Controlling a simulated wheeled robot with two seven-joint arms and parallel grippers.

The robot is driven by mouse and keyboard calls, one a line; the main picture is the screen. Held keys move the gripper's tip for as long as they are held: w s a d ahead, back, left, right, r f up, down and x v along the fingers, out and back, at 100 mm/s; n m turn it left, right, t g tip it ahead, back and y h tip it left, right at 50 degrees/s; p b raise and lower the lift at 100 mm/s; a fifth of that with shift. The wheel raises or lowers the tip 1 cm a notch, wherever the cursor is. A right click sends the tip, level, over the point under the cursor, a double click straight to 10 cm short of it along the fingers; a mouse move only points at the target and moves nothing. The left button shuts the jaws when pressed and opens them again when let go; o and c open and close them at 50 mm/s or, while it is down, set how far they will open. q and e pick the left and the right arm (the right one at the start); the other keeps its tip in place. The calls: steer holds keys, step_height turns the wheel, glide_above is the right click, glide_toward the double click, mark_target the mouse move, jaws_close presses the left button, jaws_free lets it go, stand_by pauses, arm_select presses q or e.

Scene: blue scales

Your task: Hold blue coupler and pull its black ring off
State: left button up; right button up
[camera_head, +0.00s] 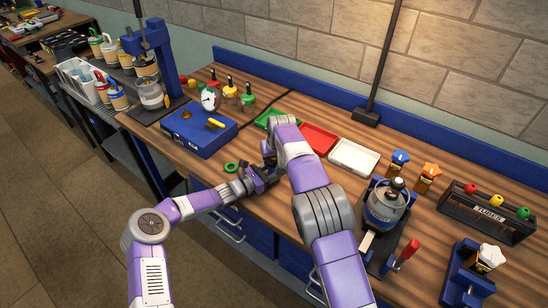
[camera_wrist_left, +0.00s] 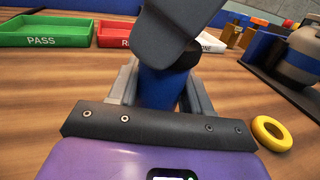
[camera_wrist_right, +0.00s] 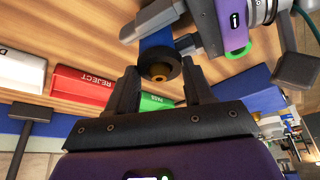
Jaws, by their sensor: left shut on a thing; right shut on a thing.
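The blue coupler (camera_wrist_left: 160,88) is between the fingers of my left gripper (camera_wrist_left: 160,92) in the left wrist view. It also shows as a blue body (camera_wrist_right: 155,40) in the right wrist view. My right gripper (camera_wrist_right: 160,80) is shut on the ring, with one finger on each side. In the head view my left gripper (camera_head: 257,178) and right gripper (camera_head: 268,158) meet above the front of the bench, and the arms mostly hide the coupler and ring.
A green ring (camera_head: 231,167) and a yellow ring (camera_wrist_left: 257,129) lie on the bench nearby. Green (camera_wrist_left: 40,42), red (camera_head: 318,139) and white (camera_head: 354,156) trays stand behind. A blue case (camera_head: 196,135) is left, and a clamped grey canister (camera_head: 386,205) is right.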

arm_select(q)
steer(key=shift+d, duration=0.1)
arm_select(e)
steer(key=shift+a+r, duration=0.2)
steer(key=shift+r, duration=0.45)
steer(key=shift+a+r, duration=0.15)
steer(key=shift+r, duration=0.45)
steer(key=shift+d+r, duration=0.25)
steer(key=shift+r, duration=1)
arm_select(q)
steer(key=o, duration=1.3)
steer(key=v, duration=1.2)
